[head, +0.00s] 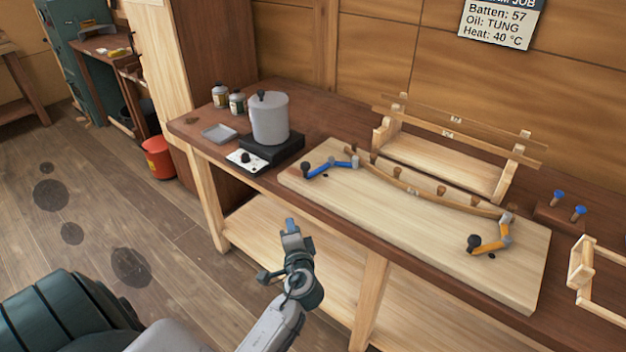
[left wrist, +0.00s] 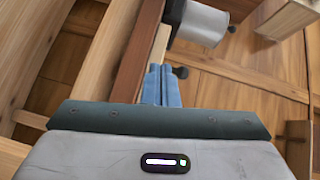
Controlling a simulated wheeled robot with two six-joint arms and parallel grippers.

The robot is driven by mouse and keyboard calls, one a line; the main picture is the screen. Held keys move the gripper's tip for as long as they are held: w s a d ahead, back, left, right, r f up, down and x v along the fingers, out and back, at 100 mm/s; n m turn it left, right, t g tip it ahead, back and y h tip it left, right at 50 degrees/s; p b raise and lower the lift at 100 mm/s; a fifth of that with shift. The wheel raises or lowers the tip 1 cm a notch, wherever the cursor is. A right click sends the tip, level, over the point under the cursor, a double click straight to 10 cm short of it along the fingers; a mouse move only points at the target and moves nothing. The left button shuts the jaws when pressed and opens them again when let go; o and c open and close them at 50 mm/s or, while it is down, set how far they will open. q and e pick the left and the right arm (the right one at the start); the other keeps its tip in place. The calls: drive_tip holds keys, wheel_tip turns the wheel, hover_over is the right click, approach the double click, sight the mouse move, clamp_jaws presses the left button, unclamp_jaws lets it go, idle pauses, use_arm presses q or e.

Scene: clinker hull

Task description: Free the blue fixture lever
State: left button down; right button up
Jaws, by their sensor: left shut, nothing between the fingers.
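The blue fixture lever (head: 329,166) lies at the left end of the pale wooden fixture board (head: 430,252) on the bench. Its dark knob points left, and its other end meets a grey clamp at the left end of the curved batten (head: 430,193). A yellow lever (head: 490,244) sits at the batten's right end. My left gripper (head: 290,226) is in front of the bench, low and apart from the lever. It is shut and empty; its blue fingers (left wrist: 161,86) also show together in the left wrist view. My right gripper is not in view.
A grey pot (head: 269,118) stands on a dark hotplate (head: 268,152) left of the board, also visible in the left wrist view (left wrist: 203,24). A small tray (head: 219,133) and two jars are beside it. A wooden rack (head: 440,165) stands behind the board. A red bucket (head: 158,158) is on the floor.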

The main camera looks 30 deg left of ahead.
sight(312, 190)
use_arm(q)
drive_tip(key=w+a+r+m+t+p, duration=0.1)
drive_tip(key=w, duration=0.3)
drive_tip(key=w+r+m+t+p, duration=0.1)
drive_tip(key=w+r+m, duration=0.1)
drive_tip(key=w, duration=0.3)
drive_tip(key=w+a+r+m+t+p, duration=0.1)
drive_tip(key=w+m, duration=0.1)
drive_tip(key=w, duration=0.3)
drive_tip(key=shift+a+r+t, duration=0.15)
drive_tip(key=shift+a+t, duration=0.15)
drive_tip(key=shift+a, duration=0.05)
drive_tip(key=shift+w+a+p, duration=0.3)
drive_tip(key=shift+w+a, duration=0.05)
drive_tip(key=shift+w, duration=0.15)
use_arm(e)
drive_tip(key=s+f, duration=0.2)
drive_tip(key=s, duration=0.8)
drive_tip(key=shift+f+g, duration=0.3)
use_arm(q)
drive_tip(key=shift+a, duration=0.1)
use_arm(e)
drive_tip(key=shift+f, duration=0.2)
